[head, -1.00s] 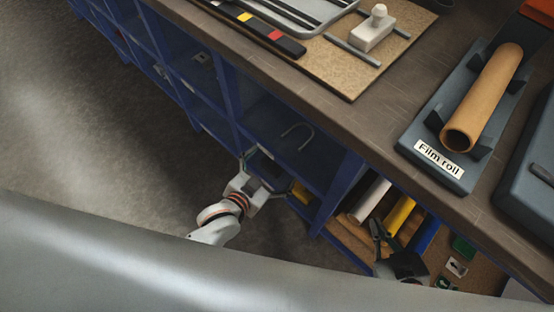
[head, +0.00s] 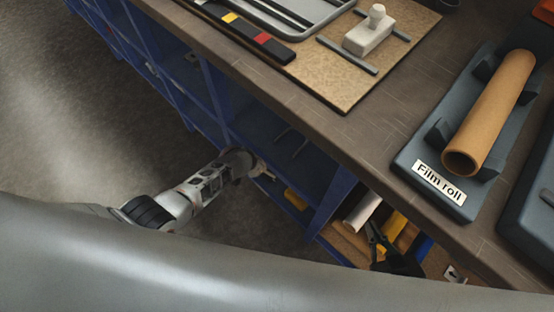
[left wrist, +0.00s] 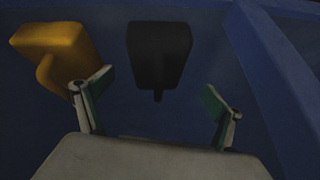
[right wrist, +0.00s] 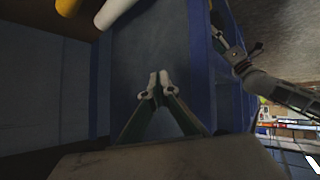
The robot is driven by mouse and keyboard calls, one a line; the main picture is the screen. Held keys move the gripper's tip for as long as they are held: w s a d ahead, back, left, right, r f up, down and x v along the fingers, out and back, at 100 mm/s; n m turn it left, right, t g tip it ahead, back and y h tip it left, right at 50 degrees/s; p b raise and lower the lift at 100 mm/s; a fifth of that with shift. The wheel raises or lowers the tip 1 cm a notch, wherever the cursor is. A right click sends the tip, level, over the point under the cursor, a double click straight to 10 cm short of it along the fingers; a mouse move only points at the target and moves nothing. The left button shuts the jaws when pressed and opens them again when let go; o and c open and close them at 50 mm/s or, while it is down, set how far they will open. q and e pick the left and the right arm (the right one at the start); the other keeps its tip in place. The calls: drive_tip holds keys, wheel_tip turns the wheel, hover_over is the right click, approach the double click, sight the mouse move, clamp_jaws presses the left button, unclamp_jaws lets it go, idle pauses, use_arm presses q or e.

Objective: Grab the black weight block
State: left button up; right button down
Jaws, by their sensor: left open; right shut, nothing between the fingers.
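The black weight block (left wrist: 158,55) sits in a dim blue shelf compartment in the left wrist view, with a short stub pointing toward me. My left gripper (left wrist: 157,108) is open; the block lies beyond and between its fingers, apart from them. In the head view my left arm reaches into the shelf, its gripper (head: 262,167) mostly hidden, and I cannot make out the block there. My right gripper (head: 375,234) is by the shelf's right section; in the right wrist view its fingertips (right wrist: 157,84) are together and empty.
A yellow block (left wrist: 52,50) is left of the black block, close to my left finger. A blue divider (left wrist: 270,75) rises on the right. Above the shelf is a brown worktop (head: 375,125) with a film roll (head: 488,115). White and yellow rolls (head: 362,213) lie near my right gripper.

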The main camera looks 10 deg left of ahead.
use_arm(q)
drive_tip(key=shift+d+f+b, duration=0.25)
drive_tip(key=shift+f+b, duration=0.35)
drive_tip(key=shift+f, duration=0.6)
drive_tip(key=shift+w+f, duration=0.25)
drive_tip(key=shift+f, duration=0.05)
drive_tip(key=shift+w+d+f+b, duration=0.2)
drive_tip(key=shift+f+b, duration=0.15)
drive_tip(key=shift+b, duration=0.15)
drive_tip(key=b+x, duration=0.2)
drive_tip(key=x, duration=0.1)
drive_tip(key=shift+s+d+f, duration=0.1)
drive_tip(key=shift+d+f, duration=0.1)
drive_tip(key=shift+w+f+b, duration=0.15)
drive_tip(key=shift+w+b, duration=0.05)
drive_tip(key=shift+b, duration=0.1)
drive_tip(key=shift+w+d+r, duration=0.15)
drive_tip(key=shift+w+r, duration=0.2)
drive_tip(key=shift+w, duration=0.1)
drive_tip(key=c, duration=1.5)
drive_tip(key=shift+r, duration=0.1)
drive_tip(key=c, duration=0.5)
use_arm(e)
drive_tip(key=shift+m+t+y, duration=0.4)
drive_tip(key=shift+y, duration=0.2)
drive_tip(key=a, duration=0.1)
drive_tip(key=w+a+r, duration=0.1)
drive_tip(key=a, duration=0.2)
drive_tip(key=shift+w+r, duration=0.15)
drive_tip(key=shift+r, duration=0.15)
